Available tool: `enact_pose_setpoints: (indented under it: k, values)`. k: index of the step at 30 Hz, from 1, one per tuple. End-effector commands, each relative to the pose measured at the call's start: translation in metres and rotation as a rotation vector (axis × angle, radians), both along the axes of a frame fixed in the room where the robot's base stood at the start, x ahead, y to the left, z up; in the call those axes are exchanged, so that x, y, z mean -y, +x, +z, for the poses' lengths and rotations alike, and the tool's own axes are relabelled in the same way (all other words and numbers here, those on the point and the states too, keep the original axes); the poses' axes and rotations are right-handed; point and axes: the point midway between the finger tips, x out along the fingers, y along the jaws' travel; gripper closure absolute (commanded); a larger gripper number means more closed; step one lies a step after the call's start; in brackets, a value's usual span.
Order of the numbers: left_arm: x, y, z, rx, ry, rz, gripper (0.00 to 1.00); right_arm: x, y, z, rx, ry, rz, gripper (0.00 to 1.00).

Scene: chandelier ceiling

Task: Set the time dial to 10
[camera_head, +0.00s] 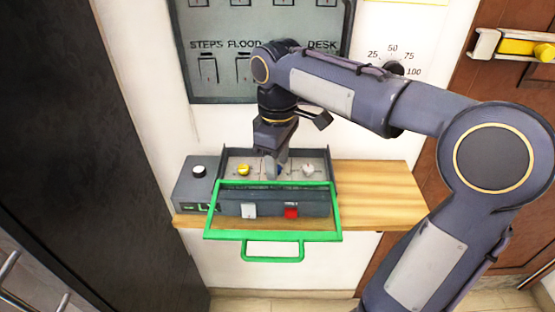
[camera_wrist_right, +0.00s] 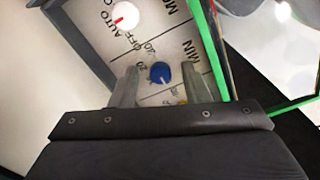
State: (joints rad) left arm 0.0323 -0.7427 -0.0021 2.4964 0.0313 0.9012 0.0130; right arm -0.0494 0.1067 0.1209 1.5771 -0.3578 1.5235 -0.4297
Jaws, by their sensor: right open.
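The time dial (camera_wrist_right: 160,72) is a blue knob with a white pointer line, on a pale panel printed with MIN and numbers such as 20 and 30. In the right wrist view my right gripper is open, with one finger on each side of the blue knob. I cannot tell whether the fingers touch it. In the head view my right gripper (camera_head: 273,168) points down over the middle of the control box (camera_head: 331,165), largely hiding the blue knob. My left gripper is not in view.
A yellow knob (camera_head: 243,169) and a white knob (camera_head: 308,170) flank the gripper. A grey box with another knob (camera_head: 199,171) stands left. The wooden shelf (camera_head: 380,190) is clear at right.

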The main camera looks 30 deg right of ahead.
Motion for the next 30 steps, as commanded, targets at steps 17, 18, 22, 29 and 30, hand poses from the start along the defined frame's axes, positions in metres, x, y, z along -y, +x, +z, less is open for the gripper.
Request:
enact_pose_setpoints:
  k: [17, 18, 22, 29, 30]
  values:
    - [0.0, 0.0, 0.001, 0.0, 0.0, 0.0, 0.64, 0.0, 0.0, 0.001, 0.0, 0.0, -0.007, 1.0]
    - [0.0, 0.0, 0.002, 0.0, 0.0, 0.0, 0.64, 0.0, 0.0, 0.001, 0.0, 0.0, -0.012, 1.0]
    - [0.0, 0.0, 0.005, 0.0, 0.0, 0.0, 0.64, 0.0, 0.0, 0.002, -0.001, 0.0, -0.049, 1.0]
    - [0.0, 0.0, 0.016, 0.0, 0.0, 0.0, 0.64, -0.001, 0.0, 0.003, -0.002, 0.0, -0.193, 1.0]
    - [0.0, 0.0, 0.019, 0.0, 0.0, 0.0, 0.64, -0.001, 0.0, 0.003, -0.001, -0.001, -0.226, 1.0]
